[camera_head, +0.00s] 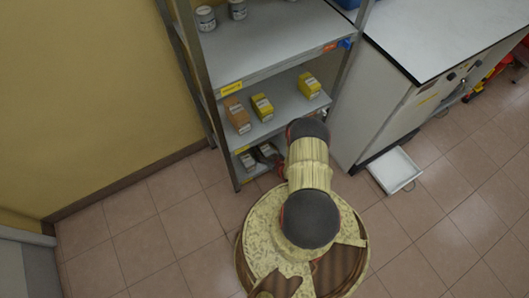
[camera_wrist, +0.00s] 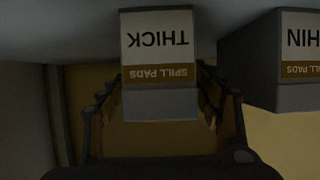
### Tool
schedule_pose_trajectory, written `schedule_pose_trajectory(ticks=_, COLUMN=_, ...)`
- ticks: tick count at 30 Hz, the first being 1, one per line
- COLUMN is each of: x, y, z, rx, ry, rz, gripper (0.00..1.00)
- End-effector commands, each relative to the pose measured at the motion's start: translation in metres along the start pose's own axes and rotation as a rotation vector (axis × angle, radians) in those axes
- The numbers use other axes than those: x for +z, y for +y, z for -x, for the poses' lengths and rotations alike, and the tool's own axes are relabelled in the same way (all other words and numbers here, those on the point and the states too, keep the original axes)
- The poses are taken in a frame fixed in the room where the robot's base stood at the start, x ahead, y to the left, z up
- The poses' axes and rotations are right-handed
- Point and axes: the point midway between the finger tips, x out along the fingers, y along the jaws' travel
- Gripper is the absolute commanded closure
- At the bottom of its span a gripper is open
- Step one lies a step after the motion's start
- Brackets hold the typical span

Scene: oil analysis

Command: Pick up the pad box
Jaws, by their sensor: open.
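A pad box (camera_wrist: 158,50) labelled "THICK" and "SPILL PADS" appears upside down in the wrist view. It is white and brown on the front, with a grey face below. My gripper (camera_wrist: 160,95) is open, with one finger on either side of this box; I cannot tell whether they touch it. A second pad box (camera_wrist: 298,45), with a label cut off to "HIN", is to the right, outside the fingers. In the head view, my gripper (camera_head: 269,157) is at the lowest shelf, partly hidden by my arm and the shelf above.
The shelf rack (camera_head: 270,41) has yellow and orange boxes (camera_head: 262,107) on its middle shelf and jars (camera_head: 206,18) on top. A white cabinet (camera_head: 385,98) is to the right. A white tray (camera_head: 396,171) lies on the floor. The tiled floor at left is clear.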

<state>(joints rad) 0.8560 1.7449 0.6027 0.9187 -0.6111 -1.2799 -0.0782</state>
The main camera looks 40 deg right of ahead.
Motion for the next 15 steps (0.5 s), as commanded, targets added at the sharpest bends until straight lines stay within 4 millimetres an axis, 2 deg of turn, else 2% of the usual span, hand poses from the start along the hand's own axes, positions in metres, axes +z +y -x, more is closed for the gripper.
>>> schedule_pose_trajectory(ticks=5, x=-0.0005, y=-0.0001, z=0.0008, rx=0.0, ry=-0.001, rz=-0.001, gripper=0.36)
schedule_pose_trajectory(ticks=15, x=-0.0004, y=-0.0002, z=0.001, rx=0.0, ry=-0.001, rz=-0.001, gripper=0.55)
